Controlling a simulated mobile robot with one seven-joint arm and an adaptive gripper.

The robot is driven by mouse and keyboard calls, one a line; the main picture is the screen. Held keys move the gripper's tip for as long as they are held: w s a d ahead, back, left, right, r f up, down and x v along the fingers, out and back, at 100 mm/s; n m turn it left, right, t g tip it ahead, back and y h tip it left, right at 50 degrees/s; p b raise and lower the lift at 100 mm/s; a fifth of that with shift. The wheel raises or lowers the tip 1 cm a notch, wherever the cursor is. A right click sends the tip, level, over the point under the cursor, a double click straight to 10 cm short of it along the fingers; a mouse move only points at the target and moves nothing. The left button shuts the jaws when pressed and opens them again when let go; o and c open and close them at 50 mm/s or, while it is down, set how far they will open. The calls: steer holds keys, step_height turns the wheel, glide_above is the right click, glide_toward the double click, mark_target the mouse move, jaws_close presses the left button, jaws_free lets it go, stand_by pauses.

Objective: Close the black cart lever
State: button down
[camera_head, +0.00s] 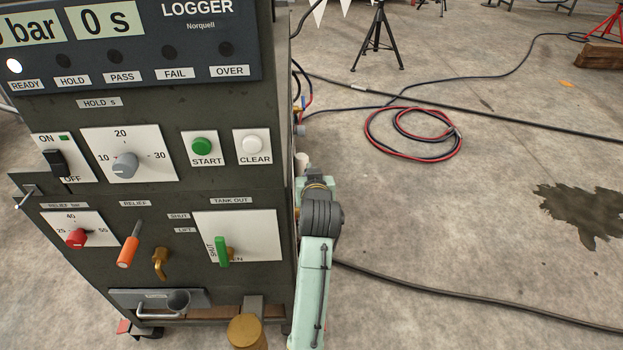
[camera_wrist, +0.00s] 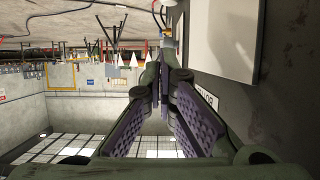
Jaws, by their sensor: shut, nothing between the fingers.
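The dark grey cart (camera_head: 160,185) fills the left half of the head view. I cannot make out a black lever for certain; the cart's right side is mostly hidden. The front carries a green TANK OUT handle (camera_head: 221,251), an orange RELIEF handle (camera_head: 128,250) and a brass lever (camera_head: 160,263). A black rocker switch (camera_head: 54,162) sits at the upper left. My arm reaches along the cart's right side, and my gripper is hidden in the head view. In the wrist view my gripper (camera_wrist: 163,66) is shut and empty, beside a dark panel with a white plate (camera_wrist: 225,35).
Hoses and fittings (camera_head: 299,108) stick out from the cart's right side. A red and black hose coil (camera_head: 412,134) lies on the floor, with a black cable (camera_head: 470,295) nearer. A black tripod (camera_head: 378,40) stands behind. Floor to the right is mostly open.

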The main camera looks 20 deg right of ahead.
steer(key=s+f+t+b, duration=0.2)
steer(key=s+f+b, duration=0.2)
steer(key=f+b, duration=0.1)
steer(key=shift+h, duration=0.3)
steer(key=x, duration=0.3)
steer(key=p+x, duration=0.1)
steer(key=x, duration=0.2)
steer(key=a+r+p+x, duration=0.1)
steer(key=x, duration=0.3)
steer(key=shift+w, duration=0.25)
step_height(320, 180, down, 3)
steer(key=shift+r, duration=0.1)
steer(key=shift+f, duration=0.75)
steer(key=shift+p, duration=0.35)
steer(key=shift+w+p, duration=0.1)
steer(key=shift+p, duration=0.25)
steer(key=shift+w+f+g+p, duration=0.1)
steer(key=shift+f+g+p, duration=0.2)
steer(key=shift+p, duration=0.1)
steer(key=shift+f, duration=0.4)
